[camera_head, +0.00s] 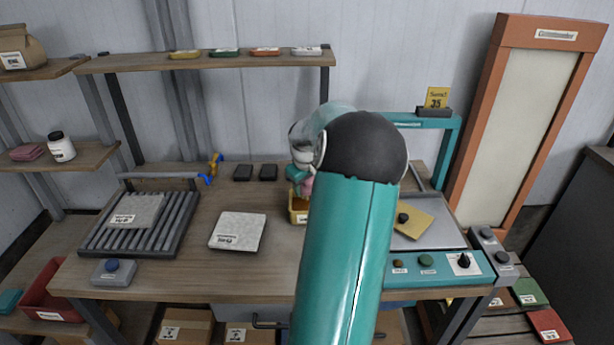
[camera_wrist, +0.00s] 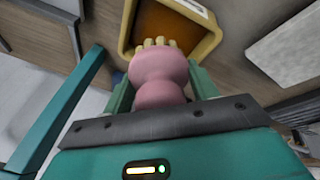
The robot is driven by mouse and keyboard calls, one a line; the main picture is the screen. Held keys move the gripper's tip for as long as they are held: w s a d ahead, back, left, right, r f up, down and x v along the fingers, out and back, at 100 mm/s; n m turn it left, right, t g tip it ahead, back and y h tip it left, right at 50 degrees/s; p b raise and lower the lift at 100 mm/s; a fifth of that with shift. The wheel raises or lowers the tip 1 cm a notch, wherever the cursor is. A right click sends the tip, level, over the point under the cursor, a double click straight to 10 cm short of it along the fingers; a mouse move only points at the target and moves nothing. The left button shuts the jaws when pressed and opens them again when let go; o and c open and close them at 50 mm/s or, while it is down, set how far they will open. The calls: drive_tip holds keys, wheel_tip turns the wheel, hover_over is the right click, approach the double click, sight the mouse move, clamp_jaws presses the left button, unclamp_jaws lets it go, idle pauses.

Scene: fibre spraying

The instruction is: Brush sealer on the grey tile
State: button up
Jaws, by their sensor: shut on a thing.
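My gripper (camera_wrist: 162,88) is shut on a pink-handled brush (camera_wrist: 160,70). The brush's pale bristles point at the yellow tub (camera_wrist: 126,42) of brown sealer in the wrist view. They overlap the tub's near rim, and I cannot tell whether they touch the sealer. In the head view my arm hides most of the gripper and brush, and the tub (camera_head: 296,214) shows partly beside it. A grey tile (camera_head: 138,208) lies on the slatted rack at the left. A paler, speckled tile (camera_head: 238,228) lies on the bench left of the tub.
The slatted rack (camera_head: 98,240) fills the bench's left end, with a blue-button box (camera_head: 113,270) in front. A yellow sheet (camera_head: 412,222) lies on the metal plate at the right, under a teal frame (camera_head: 447,155).

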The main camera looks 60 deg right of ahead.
sight(307, 199)
drive_tip(key=shift+f, duration=3.2)
drive_tip(key=shift+r, duration=5.3)
drive_tip(key=shift+a, duration=0.15)
